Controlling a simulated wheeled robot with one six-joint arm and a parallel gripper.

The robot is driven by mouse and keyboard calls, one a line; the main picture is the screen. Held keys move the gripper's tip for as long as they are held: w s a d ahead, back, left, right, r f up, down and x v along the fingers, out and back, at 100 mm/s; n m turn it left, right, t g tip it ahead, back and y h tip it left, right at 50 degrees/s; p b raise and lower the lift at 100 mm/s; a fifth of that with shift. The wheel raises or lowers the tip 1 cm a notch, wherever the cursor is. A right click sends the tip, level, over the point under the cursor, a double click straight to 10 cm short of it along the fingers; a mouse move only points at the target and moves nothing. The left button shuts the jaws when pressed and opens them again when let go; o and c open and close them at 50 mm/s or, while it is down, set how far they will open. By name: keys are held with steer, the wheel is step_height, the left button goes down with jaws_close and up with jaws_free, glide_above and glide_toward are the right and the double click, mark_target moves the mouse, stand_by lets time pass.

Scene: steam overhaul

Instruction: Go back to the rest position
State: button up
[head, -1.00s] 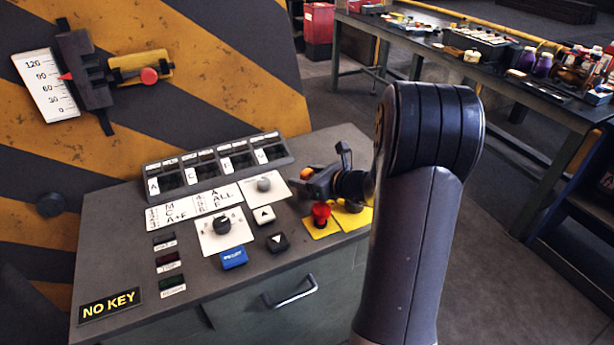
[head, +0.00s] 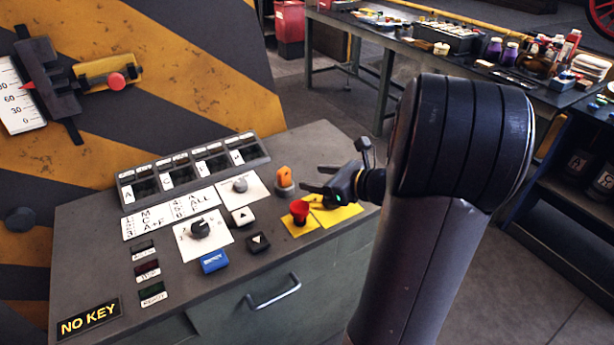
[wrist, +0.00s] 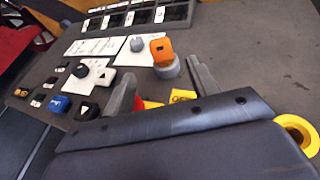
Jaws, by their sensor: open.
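My gripper (head: 318,181) is open and empty above the right side of the grey control console (head: 90,225) in the head view. In the wrist view its two fingers (wrist: 163,88) stand apart, with an orange-topped knob (wrist: 161,50) beyond and between them. That orange knob (head: 284,178) also shows in the head view, just left of the fingertips and apart from them. A red button (head: 299,209) on a yellow plate sits in front of the gripper. My forearm hides part of the console's right side and the floor behind it.
The console carries a black dial (head: 200,228), a blue button (head: 214,261), arrow buttons and a NO KEY sign (head: 88,318). A striped panel (head: 190,60) with a gauge stands behind. A workbench (head: 460,70) crowded with bottles and parts is at the back right.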

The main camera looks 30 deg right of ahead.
mark_target(286, 174)
steer(key=shift+s+d, duration=0.1)
steer(key=shift+s, duration=0.1)
steer(key=x, duration=1.2)
steer(key=shift+w+f, duration=0.15)
steer(key=shift+f, duration=0.35)
steer(key=shift+r+p, duration=0.3)
steer(key=shift+r, duration=0.25)
steer(key=shift+f, duration=0.1)
